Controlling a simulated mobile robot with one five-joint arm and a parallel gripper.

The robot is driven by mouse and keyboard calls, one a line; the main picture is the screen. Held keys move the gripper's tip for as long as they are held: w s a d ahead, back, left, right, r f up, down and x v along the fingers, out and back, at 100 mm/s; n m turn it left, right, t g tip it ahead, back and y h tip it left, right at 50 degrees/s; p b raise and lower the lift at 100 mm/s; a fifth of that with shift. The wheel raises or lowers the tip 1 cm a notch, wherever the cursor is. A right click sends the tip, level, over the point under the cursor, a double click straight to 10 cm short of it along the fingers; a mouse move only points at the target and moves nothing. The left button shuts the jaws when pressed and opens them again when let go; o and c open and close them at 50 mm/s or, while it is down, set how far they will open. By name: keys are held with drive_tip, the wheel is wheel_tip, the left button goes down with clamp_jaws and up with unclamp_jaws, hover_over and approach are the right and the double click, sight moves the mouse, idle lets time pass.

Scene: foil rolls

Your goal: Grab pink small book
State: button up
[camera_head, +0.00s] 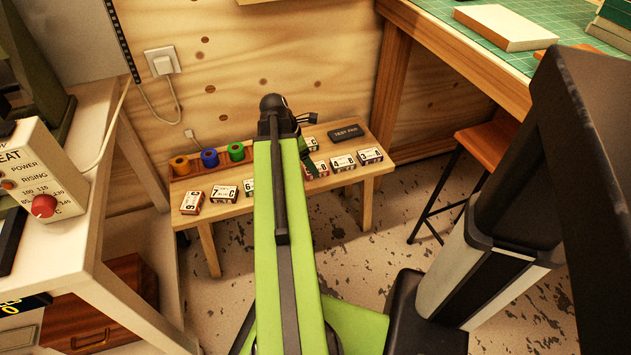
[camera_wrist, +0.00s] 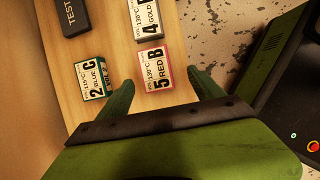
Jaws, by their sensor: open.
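The closest match to a pink small book is a small box with a pink-red border (camera_wrist: 153,68), labelled "5 B RED". It lies flat on the wooden bench, just beyond my fingertips in the wrist view. In the head view, it sits just right of my arm (camera_head: 316,170). My gripper (camera_wrist: 160,80) is open and empty, with one green finger toward each side of the box. I cannot tell whether either finger touches it. My arm hides most of my gripper in the head view.
A "2 C BLUE" box (camera_wrist: 95,78) lies close by my left finger, and a "4 GOLD" box (camera_wrist: 150,17) lies beyond. A black test pad (camera_head: 346,133) and several foil rolls (camera_head: 209,157) share the bench (camera_head: 209,228). A stool stands right.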

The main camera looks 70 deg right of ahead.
drive_tip(key=b+x, duration=0.5)
drive_tip(key=shift+d+f, duration=0.1)
drive_tip(key=shift+d, duration=0.25)
drive_tip(key=shift+r, duration=0.2)
drive_tip(key=c, duration=1.5)
drive_tip(key=shift+r+p, duration=0.6)
drive_tip(key=shift+p, duration=0.25)
wheel_tip(320, 180, up, 4)
drive_tip(key=p, duration=0.4)
drive_tip(key=s+d+r+p, duration=0.2)
drive_tip(key=s+r+p, duration=0.3)
drive_tip(key=s, duration=0.6)
drive_tip(key=shift+s+r+p, duration=0.2)
drive_tip(key=shift+r+p, duration=0.2)
